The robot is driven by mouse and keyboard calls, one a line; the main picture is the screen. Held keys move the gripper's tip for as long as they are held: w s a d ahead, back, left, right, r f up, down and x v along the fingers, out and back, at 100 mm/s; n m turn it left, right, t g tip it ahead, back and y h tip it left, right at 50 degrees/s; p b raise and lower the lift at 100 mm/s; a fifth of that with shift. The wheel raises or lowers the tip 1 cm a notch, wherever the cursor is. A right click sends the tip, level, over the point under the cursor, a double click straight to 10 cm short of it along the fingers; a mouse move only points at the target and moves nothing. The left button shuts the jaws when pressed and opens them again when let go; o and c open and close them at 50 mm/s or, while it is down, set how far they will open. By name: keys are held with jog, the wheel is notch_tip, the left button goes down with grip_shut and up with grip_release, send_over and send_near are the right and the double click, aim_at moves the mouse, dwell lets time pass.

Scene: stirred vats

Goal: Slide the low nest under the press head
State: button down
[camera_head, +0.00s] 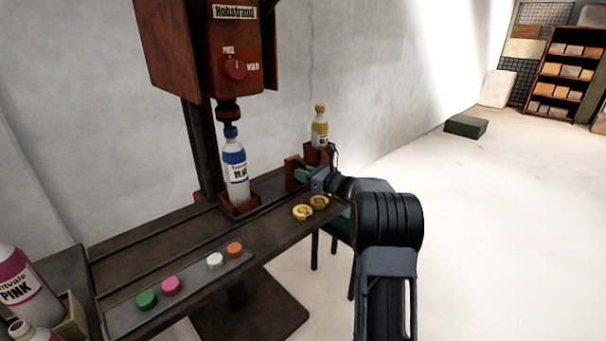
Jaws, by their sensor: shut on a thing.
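The press head (229,110) hangs below a brown housing. A white bottle with a blue cap (234,172) stands upright directly beneath it, in a shallow brown nest (240,208). A second brown nest (318,155) sits farther right on the bench and holds a smaller bottle with a yellow cap (320,127). I cannot tell for sure from the labels which nest is the low one. My gripper (303,174) is at the near side of the right nest, shut on a part of it; the arm partly hides the exact contact.
The dark bench (180,240) has long rails. A grey tray (185,290) holds green, pink, white and orange caps. Two yellow caps (303,212) lie near the bench's right edge. A pink-labelled bottle (22,285) stands at lower left.

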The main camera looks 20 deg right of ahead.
jog(key=shift+d, duration=0.25)
jog(key=c, duration=1.1)
grip_release()
jog(key=shift+w+d, duration=0.1)
jog(key=shift+d, duration=0.05)
jog(key=shift+o, duration=0.2)
jog(key=shift+a, duration=0.2)
jog(key=v, duration=1.4)
jog(key=shift+p, duration=0.45)
jog(key=shift+a, duration=0.1)
